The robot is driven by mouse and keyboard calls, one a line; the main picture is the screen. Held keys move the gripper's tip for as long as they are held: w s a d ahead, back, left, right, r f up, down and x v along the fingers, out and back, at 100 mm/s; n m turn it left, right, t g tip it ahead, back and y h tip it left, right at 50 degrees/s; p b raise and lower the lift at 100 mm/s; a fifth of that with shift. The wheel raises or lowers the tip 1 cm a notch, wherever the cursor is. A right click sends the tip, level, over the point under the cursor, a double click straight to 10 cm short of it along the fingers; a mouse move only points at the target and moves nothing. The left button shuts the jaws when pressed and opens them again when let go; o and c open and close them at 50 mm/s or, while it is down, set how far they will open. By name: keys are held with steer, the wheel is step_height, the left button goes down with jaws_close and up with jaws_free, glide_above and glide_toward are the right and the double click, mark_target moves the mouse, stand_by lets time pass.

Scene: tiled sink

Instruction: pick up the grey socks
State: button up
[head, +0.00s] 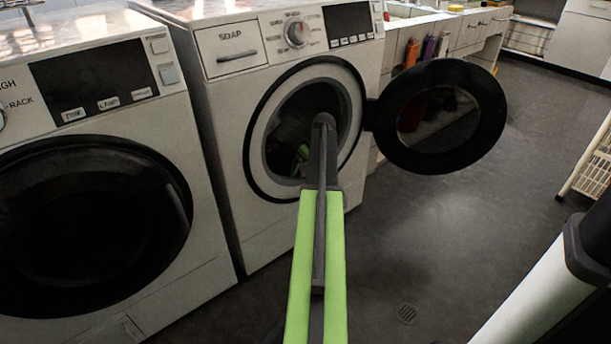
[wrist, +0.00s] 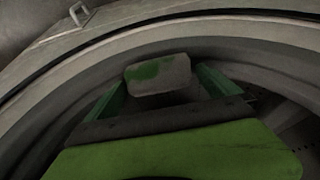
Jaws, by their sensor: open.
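My gripper (head: 302,153) is inside the drum of the open washing machine, mostly hidden by my own arm and shadow in the head view. In the wrist view my gripper (wrist: 162,80) is open, with its two green fingers spread apart. A small rounded grey item with a green patch (wrist: 172,82) lies between or just beyond the fingertips. It may be the grey socks, but the dim picture does not settle this. I cannot tell whether the fingers touch it. No other sock-like thing stands out in the head view.
The washing machine (head: 225,100) has its round door (head: 490,118) swung open to the right. A second machine (head: 205,240), its door shut, stands at left. Floor (head: 400,255) is clear to the right. A white rack (head: 590,175) stands at the right edge.

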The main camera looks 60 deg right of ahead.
steer(key=shift+r, duration=0.1)
steer(key=shift+c, duration=0.4)
steer(key=c, duration=1.3)
